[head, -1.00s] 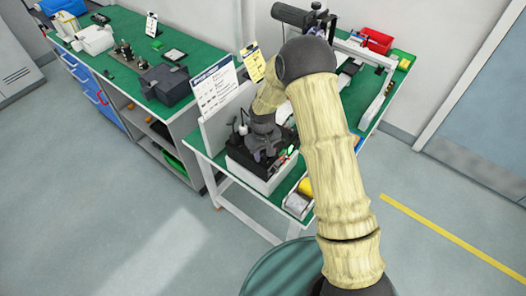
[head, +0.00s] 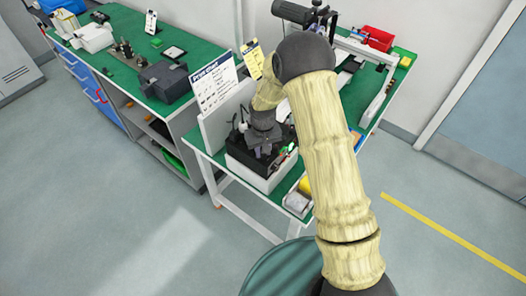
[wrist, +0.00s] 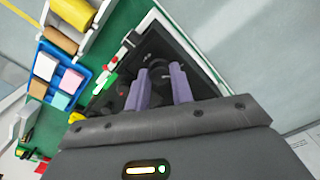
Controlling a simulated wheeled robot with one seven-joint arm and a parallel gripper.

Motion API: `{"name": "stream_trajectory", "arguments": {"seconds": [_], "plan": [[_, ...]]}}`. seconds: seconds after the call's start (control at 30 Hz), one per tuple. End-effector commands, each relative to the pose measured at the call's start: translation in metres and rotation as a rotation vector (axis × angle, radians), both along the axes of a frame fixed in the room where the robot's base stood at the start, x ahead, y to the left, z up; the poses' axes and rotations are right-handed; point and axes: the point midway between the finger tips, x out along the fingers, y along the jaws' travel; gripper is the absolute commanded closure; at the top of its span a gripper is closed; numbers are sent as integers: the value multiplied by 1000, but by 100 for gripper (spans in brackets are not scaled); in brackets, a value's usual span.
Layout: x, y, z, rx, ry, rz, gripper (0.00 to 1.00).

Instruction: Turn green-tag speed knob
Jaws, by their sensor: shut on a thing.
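A machine with a black top and white base (head: 262,178) stands at the near end of the green bench. It also shows in the wrist view as a black panel (wrist: 205,82). My gripper (head: 265,152) points down over its top. In the wrist view its two purple fingers (wrist: 158,76) reach down to the panel, shut on a dark knob between them. A green tag (wrist: 107,83) lies at the panel's edge, left of the fingers. I cannot tell whether it belongs to the held knob.
A blue tray (wrist: 58,77) with coloured blocks and a rack with a yellow roll (wrist: 73,11) lie close to the machine. A print sign (head: 213,85) stands behind it. A second green bench (head: 125,60) is at the left. The floor in front is clear.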

Motion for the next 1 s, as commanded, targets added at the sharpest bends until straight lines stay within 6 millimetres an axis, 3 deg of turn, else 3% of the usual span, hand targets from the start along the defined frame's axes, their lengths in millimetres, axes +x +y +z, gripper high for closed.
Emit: {"name": "stream_trajectory", "arguments": {"seconds": [0.7,1.0], "plan": [[0,0,0,-1,-1,-638,100],[0,0,0,0,-1,-814,100]]}}
